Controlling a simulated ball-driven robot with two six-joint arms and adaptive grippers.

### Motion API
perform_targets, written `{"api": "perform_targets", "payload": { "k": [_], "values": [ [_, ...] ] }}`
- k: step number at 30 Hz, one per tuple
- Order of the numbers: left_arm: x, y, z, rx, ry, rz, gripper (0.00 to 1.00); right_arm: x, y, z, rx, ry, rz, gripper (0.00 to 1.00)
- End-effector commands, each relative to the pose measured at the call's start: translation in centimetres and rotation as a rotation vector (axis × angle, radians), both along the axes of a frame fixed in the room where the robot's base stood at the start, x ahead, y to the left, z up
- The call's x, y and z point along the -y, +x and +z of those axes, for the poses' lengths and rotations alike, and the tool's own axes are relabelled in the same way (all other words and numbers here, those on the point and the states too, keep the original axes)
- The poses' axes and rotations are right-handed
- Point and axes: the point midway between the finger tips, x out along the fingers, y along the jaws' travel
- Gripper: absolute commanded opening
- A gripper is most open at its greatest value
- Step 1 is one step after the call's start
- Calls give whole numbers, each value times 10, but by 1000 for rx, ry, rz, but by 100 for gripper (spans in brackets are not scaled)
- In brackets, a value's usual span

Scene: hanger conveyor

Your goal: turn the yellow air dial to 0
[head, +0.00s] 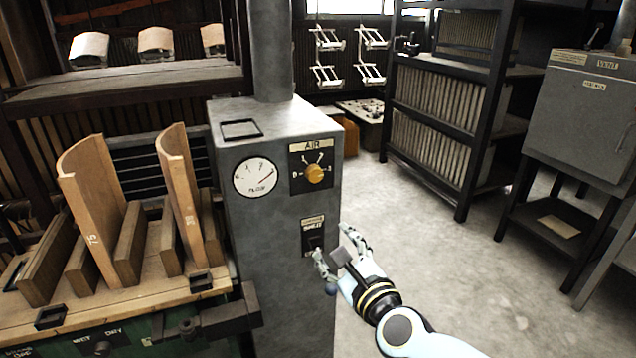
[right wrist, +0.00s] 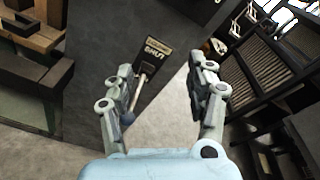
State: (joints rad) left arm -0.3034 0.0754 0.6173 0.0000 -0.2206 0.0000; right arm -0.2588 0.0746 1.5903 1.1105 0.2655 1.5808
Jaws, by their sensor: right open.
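The yellow air dial (head: 314,174) sits on a black plate marked AIR (head: 311,148), on the front of a grey cabinet (head: 282,225). A 0 is at the plate's left and a 3 at its right. The knob's pointer is too small to read surely. My right gripper (head: 334,256) is open below the dial, in front of the cabinet's lower switch plate. The right wrist view shows its two fingers (right wrist: 162,92) apart, with a lever (right wrist: 140,90) on the plate marked SHUT (right wrist: 153,55) near the left finger. The dial is not in the wrist view.
A round white gauge (head: 255,177) is left of the dial. A wooden bench (head: 120,303) with upright curved boards stands at the left. Dark shelving (head: 466,140) and a grey box on a stand (head: 588,110) are at the right, with bare floor between.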

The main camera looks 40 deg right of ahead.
Motion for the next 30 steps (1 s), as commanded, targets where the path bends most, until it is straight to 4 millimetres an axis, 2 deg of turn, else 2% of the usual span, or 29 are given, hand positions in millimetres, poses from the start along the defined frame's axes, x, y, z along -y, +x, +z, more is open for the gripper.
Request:
{"api": "perform_targets", "payload": {
  "k": [1,3,6,11,21,25,30],
  "values": [
    [2,1,11,1,-2,1,40,3,5,35,71,104,-30,56],
    [3,1,15,2,-3,2,40,7,9,61,144,226,-60,56],
    [2,2,18,3,-3,1,40,10,15,79,198,317,-79,56],
    [-1,3,20,5,2,0,40,17,36,81,210,334,-83,56],
    [-3,8,21,12,4,-2,40,35,97,79,206,329,-81,56],
    [-3,8,20,12,4,-2,40,39,110,78,204,330,-82,56],
    [-3,8,20,12,4,-2,40,41,115,78,204,330,-81,56]
  ]
}}
